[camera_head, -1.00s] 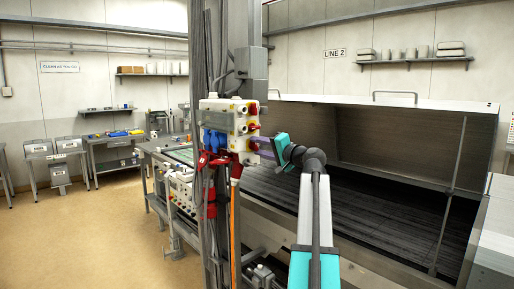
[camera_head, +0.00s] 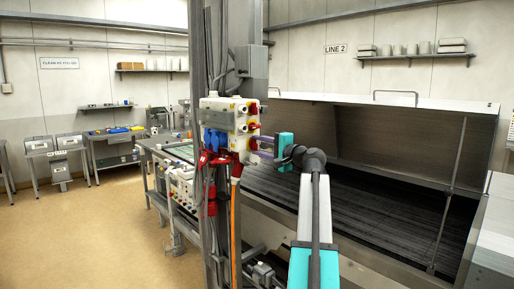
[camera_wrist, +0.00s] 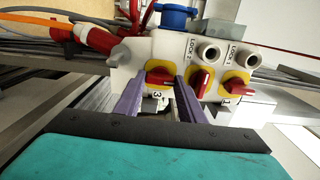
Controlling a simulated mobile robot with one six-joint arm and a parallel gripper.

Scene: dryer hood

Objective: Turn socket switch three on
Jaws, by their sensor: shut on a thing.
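The white socket box (camera_head: 222,114) is on the post in the head view, with red rotary switches on yellow plates on its right side. In the wrist view, socket switch three (camera_wrist: 159,76) has a red handle lying roughly across the picture, with the number 3 below it. My gripper (camera_wrist: 158,84) has its purple fingers on either side of this handle, shut on it. In the head view my gripper (camera_head: 257,144) reaches the lowest switch from the right. The fingers partly hide the yellow plate.
The middle switch (camera_wrist: 200,82) and the switch labelled 1 (camera_wrist: 236,90) sit close to the right of my fingers. Blue sockets (camera_head: 213,139) and red plugs with cables hang from the box. The open steel hood (camera_head: 380,140) is to the right.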

